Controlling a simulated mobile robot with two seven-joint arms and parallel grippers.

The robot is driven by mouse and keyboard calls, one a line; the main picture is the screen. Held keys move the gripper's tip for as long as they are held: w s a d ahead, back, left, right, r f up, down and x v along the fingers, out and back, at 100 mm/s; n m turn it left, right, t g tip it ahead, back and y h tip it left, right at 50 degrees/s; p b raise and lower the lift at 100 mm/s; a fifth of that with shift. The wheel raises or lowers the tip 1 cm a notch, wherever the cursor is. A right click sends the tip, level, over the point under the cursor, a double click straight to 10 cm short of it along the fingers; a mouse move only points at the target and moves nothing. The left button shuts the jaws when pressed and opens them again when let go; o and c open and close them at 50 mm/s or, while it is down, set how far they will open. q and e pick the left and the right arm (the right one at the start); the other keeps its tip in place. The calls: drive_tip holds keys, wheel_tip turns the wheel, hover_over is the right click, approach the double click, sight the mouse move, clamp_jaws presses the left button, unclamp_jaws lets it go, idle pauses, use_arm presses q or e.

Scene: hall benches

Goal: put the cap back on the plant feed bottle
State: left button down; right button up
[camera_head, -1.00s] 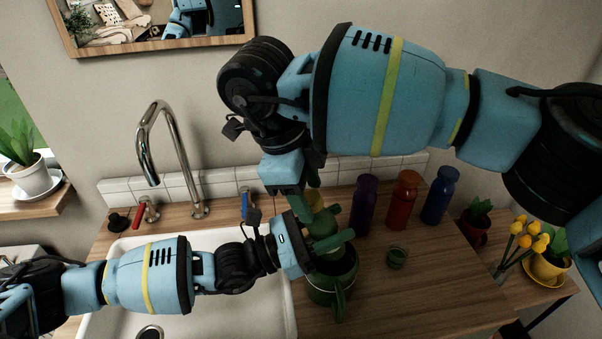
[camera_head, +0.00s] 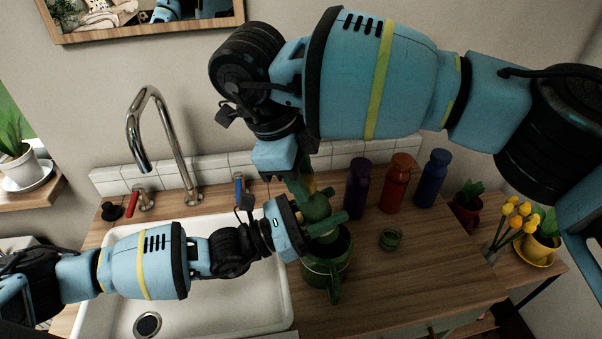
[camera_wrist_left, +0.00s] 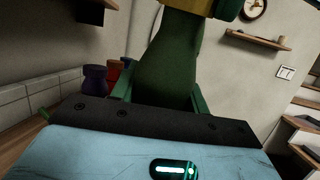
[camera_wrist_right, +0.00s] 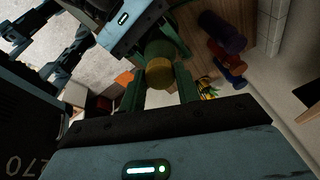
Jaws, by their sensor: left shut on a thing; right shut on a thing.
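The plant feed bottle is green, with a narrowing neck in the left wrist view (camera_wrist_left: 168,65). In the head view it is partly hidden between the grippers (camera_head: 317,207). My left gripper (camera_head: 328,222) is shut on the bottle's body and holds it over the counter by the sink. The yellow cap (camera_wrist_right: 159,73) shows between the fingers of my right gripper (camera_wrist_right: 160,90), which is shut on it. In the head view my right gripper (camera_head: 303,187) points down from above the bottle. The cap is at the bottle's neck end; I cannot tell whether it is seated.
A dark green jug (camera_head: 326,268) stands just below my left gripper. Purple (camera_head: 357,188), red (camera_head: 396,184) and blue (camera_head: 430,179) bottles stand behind. The sink (camera_head: 215,315) and tap (camera_head: 160,140) are left. The front-right counter is clear.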

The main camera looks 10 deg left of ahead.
drive_tip(key=o, duration=1.1)
drive_tip(key=shift+o, duration=0.2)
drive_tip(key=v, duration=1.2)
